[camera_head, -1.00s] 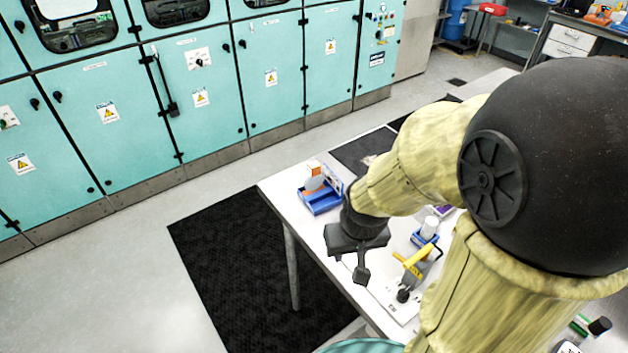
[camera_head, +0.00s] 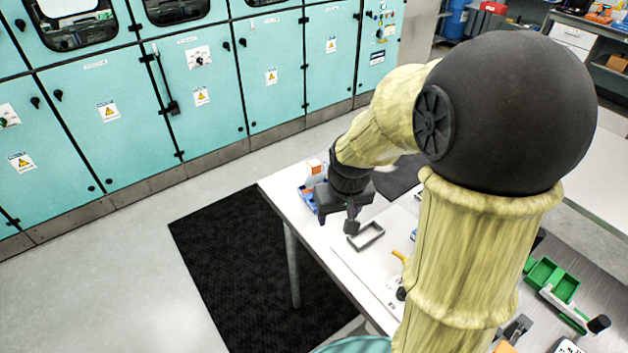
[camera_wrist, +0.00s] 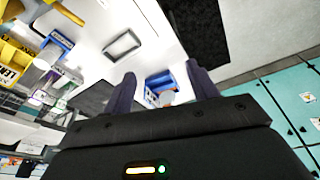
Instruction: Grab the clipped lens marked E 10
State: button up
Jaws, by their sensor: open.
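My gripper (camera_wrist: 160,76) is open and empty in the wrist view, its two dark fingers apart. In the head view my gripper (camera_head: 352,226) hangs over the white table, in front of a blue tray (camera_head: 308,203). In the wrist view the blue tray (camera_wrist: 158,82) shows between the fingers, with a pale round disc (camera_wrist: 166,98) at it. I cannot tell whether that disc is the clipped lens; no E 10 mark is readable. A yellow piece with partly readable lettering (camera_wrist: 12,74) lies at the left edge of the wrist view.
A grey rectangular frame (camera_head: 366,236) lies on the white table (camera_head: 283,187), apart from my gripper. An orange-and-white box (camera_head: 315,172) stands at the blue tray. Another blue container (camera_wrist: 56,44) is at the upper left of the wrist view. Green bins (camera_head: 551,280) are at the right.

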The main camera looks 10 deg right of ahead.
jog(key=w+r+n, duration=0.2)
jog(key=w, duration=1.1)
notch_tip(320, 180, up, 2)
jog(key=y, duration=0.1)
send_over(314, 163)
jog(key=s+d, duration=0.2)
jog(key=s, duration=0.2)
jog(key=shift+s+d+n, duration=0.1)
jog(key=shift+d+n, duration=0.1)
jog(key=shift+n, duration=0.2)
jog(key=shift+p, duration=0.3)
jog(key=p+x, duration=0.1)
jog(key=x, duration=0.5)
jog(key=p+x, duration=0.2)
jog(key=x, duration=0.4)
jog(key=shift+w+a+p, duration=0.15)
jog(key=shift+w+p, duration=0.1)
jog(key=shift+p, duration=0.05)
jog(key=shift+f, duration=0.1)
jog(key=shift+w+a+f+p, duration=0.2)
jog(key=shift+f+p, duration=0.1)
jog(key=shift+p, duration=0.2)
jog(key=p+x, duration=0.1)
jog(key=x, duration=0.2)
jog(key=shift+w+a+p, duration=0.1)
jog(key=shift+a+p, duration=0.1)
jog(key=shift+p, duration=0.2)
jog(key=shift+w+f, duration=0.1)
jog(key=shift+f, duration=0.5)
